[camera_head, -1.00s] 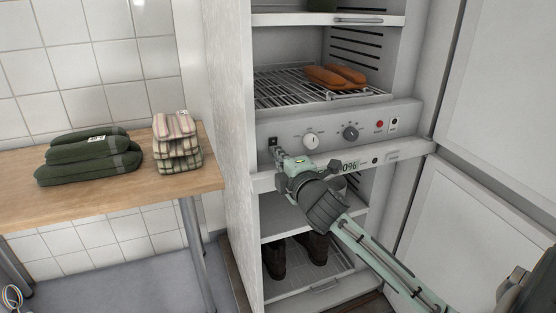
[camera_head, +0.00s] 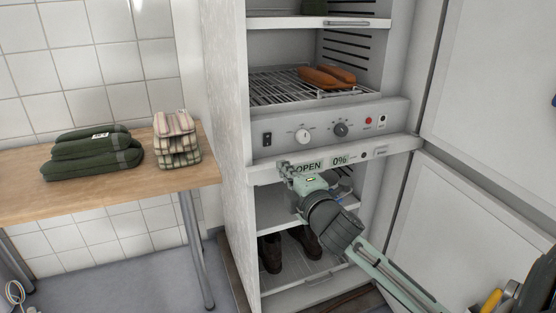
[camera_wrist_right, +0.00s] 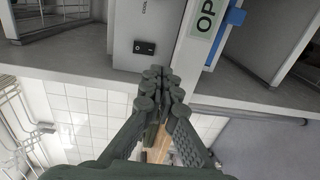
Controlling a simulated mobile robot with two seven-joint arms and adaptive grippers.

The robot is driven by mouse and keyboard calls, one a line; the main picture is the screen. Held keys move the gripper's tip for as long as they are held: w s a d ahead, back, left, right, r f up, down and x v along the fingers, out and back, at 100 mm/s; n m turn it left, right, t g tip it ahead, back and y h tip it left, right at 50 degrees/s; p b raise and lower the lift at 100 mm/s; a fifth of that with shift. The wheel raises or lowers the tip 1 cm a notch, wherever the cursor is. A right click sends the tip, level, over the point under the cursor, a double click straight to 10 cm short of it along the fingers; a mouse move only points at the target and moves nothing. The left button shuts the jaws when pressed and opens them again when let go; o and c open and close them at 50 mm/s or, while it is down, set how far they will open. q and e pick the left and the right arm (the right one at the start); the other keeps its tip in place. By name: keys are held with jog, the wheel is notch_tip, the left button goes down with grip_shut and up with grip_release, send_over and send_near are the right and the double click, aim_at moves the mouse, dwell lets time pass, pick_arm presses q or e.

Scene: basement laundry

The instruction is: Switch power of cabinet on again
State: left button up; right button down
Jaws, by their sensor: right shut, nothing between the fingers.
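The tall white cabinet (camera_head: 229,150) stands open, with a grey control panel (camera_head: 322,140) across its middle. A black rocker switch (camera_head: 267,139) sits at the panel's left end and also shows in the wrist view (camera_wrist_right: 144,47). I cannot tell which way it is set. A strip below the panel shows OPEN (camera_head: 309,165) and a 0% display (camera_head: 339,160). My right gripper (camera_head: 287,170) is shut and empty, just below the switch in front of the strip; its fingertips (camera_wrist_right: 158,78) look apart from the switch. My left gripper is out of view.
The panel also carries a white knob (camera_head: 303,136), a dark knob (camera_head: 341,129) and a red button (camera_head: 369,121). Orange-brown items (camera_head: 327,77) lie on the rack above; dark boots (camera_head: 270,253) stand below. A wooden table (camera_head: 100,190) holds folded textiles. The open doors (camera_head: 490,80) flank the right.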

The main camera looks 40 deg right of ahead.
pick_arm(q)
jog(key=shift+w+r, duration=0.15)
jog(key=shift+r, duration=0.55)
pick_arm(e)
jog(key=v, duration=0.5)
jog(key=shift+f, duration=0.4)
jog(key=s+f+m+g, duration=0.2)
jog(key=f+m+g, duration=0.15)
jog(key=f, duration=0.75)
jog(key=s+f+m+g, duration=0.3)
jog(key=f+m, duration=0.1)
jog(key=f, duration=0.8)
jog(key=s+a+f+m+g+y, duration=0.1)
jog(key=s+a+f+m+g, duration=0.2)
jog(key=s+f, duration=0.4)
jog(key=s+a+f+m+g+y, duration=0.1)
jog(key=s+a+f+m+g, duration=0.2)
jog(key=f, duration=1)
jog(key=s+a+g, duration=0.1)
jog(key=s+a, duration=0.2)
jog(key=s, duration=0.2)
jog(key=shift+y, duration=0.4)
jog(key=shift+g, duration=0.25)
